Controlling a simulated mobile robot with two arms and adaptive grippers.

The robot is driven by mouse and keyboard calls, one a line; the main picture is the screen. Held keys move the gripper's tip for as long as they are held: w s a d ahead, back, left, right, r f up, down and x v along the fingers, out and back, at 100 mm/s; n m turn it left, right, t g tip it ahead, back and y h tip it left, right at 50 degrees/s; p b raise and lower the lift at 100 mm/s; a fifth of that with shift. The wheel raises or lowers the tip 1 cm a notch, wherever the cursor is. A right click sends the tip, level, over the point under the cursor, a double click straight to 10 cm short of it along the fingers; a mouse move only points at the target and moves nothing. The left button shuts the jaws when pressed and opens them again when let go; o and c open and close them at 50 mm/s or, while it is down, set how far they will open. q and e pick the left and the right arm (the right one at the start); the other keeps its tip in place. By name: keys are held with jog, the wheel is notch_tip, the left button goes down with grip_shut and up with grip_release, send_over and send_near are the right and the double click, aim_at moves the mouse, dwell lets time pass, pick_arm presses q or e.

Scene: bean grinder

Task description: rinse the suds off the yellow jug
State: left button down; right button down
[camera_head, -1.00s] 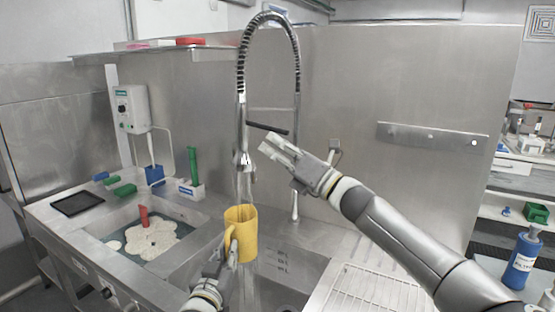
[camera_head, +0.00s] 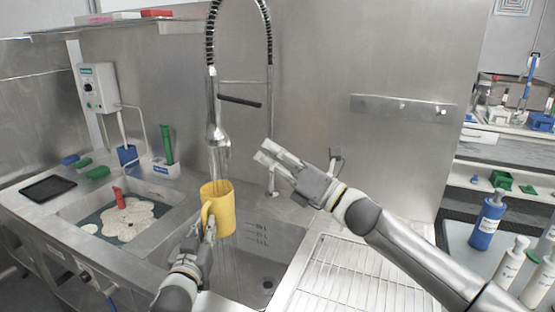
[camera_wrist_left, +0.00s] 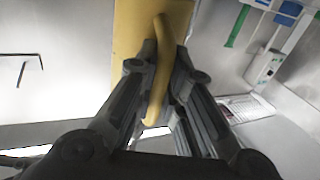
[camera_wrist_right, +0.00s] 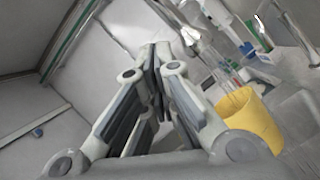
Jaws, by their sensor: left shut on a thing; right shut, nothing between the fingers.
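The yellow jug (camera_head: 222,208) is upright under the spray head (camera_head: 217,138) of the tap, over the right sink basin (camera_head: 262,262). Thin streams of water fall from the spray head onto and past it. My left gripper (camera_head: 208,232) is shut on the jug's handle, which also shows between its fingers in the left wrist view (camera_wrist_left: 160,70). No suds can be made out on the jug's visible side. My right gripper (camera_head: 268,152) is shut and empty, to the right of the spray head and apart from it. The jug also shows in the right wrist view (camera_wrist_right: 250,118).
The left basin (camera_head: 75,212) holds foamy water (camera_head: 128,220) with a red object (camera_head: 118,196) in it. A wire drying rack (camera_head: 345,275) lies right of the sink, below my right arm. A blue bottle (camera_head: 486,222) stands far right.

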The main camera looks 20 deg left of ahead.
aim_at(238, 102)
jog(key=c, duration=2.2)
grip_release()
jog(key=shift+v, duration=0.8)
jog(key=o, duration=0.3)
jog(key=shift+d+r, duration=0.1)
jog(key=shift+d, duration=0.05)
jog(key=shift+o, duration=1.2)
jog(key=shift+r+n, duration=0.25)
jog(key=shift+n, duration=0.45)
jog(key=shift+o, duration=0.8)
jog(key=r+n, duration=0.1)
jog(key=n, duration=0.1)
jog(key=r+n+g, duration=0.1)
jog(key=n, duration=0.1)
jog(key=r+n+h, duration=0.1)
jog(key=n, duration=0.2)
jog(key=shift+w+d+r+g, duration=0.25)
jog(key=shift+w+g, duration=0.15)
notch_tip(238, 102, up, 5)
jog(key=w+d+n+h, duration=0.2)
jog(key=w+n+h, duration=0.1)
jog(key=n, duration=0.7)
jog(key=shift+t, duration=0.4)
jog(key=shift+r+x, duration=0.1)
jog(key=shift+x, duration=2.5)
jog(key=shift+r+x, duration=0.15)
jog(key=shift+x, duration=2.45)
jog(key=shift+a, duration=0.55)
